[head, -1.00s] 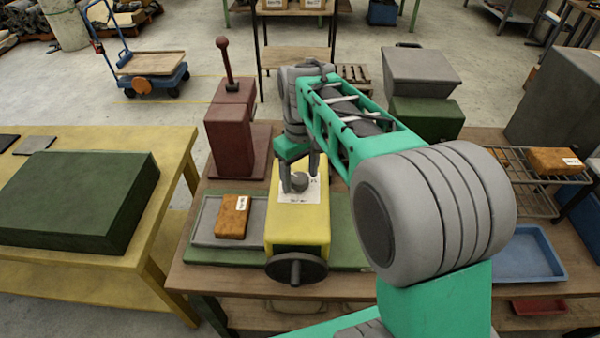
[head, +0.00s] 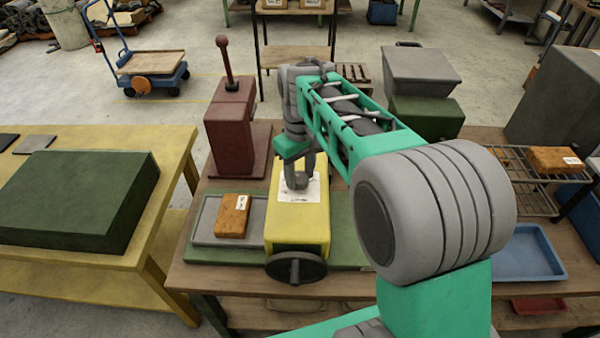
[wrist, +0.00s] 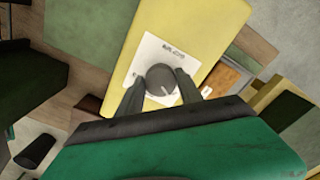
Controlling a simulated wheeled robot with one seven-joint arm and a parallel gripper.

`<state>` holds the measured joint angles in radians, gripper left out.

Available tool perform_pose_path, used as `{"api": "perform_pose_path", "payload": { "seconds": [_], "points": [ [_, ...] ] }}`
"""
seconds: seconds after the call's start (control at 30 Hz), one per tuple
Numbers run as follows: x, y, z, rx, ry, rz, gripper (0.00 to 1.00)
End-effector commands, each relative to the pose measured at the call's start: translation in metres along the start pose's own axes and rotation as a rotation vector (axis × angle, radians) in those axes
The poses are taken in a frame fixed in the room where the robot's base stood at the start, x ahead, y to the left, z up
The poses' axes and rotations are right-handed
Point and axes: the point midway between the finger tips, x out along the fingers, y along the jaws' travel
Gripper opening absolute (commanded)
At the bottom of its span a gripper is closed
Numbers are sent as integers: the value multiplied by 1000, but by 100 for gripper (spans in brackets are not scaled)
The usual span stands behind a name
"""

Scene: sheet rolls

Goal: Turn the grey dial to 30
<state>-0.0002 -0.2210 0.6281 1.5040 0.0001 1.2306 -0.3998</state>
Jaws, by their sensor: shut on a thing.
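The grey dial (wrist: 162,80) sits on a white label plate (wrist: 143,65) on top of the yellow machine (head: 285,233). In the wrist view the dial is between my two fingers, with a pale pointer mark toward its lower right. The printed marks on the plate are too small to read. My gripper (wrist: 160,88) is shut on the dial from above. In the head view the dial (head: 297,181) is partly covered by my fingers.
A dark handwheel (head: 296,268) is on the machine's front. An orange box (head: 232,216) lies in a grey tray (head: 203,228) to its left. A dark red press (head: 230,130) with an upright lever stands behind left. A blue tray (head: 527,252) is at right.

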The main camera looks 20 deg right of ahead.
Motion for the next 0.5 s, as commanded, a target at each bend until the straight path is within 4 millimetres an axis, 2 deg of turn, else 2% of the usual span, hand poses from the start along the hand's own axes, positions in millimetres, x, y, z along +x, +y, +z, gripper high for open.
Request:
{"api": "perform_pose_path", "payload": {
  "seconds": [0.27, 0.5],
  "points": [
    [0, 0, 0, 84, 1, 0, 2],
    [0, -1, 0, 260, 1, 0, 2]
  ]
}}
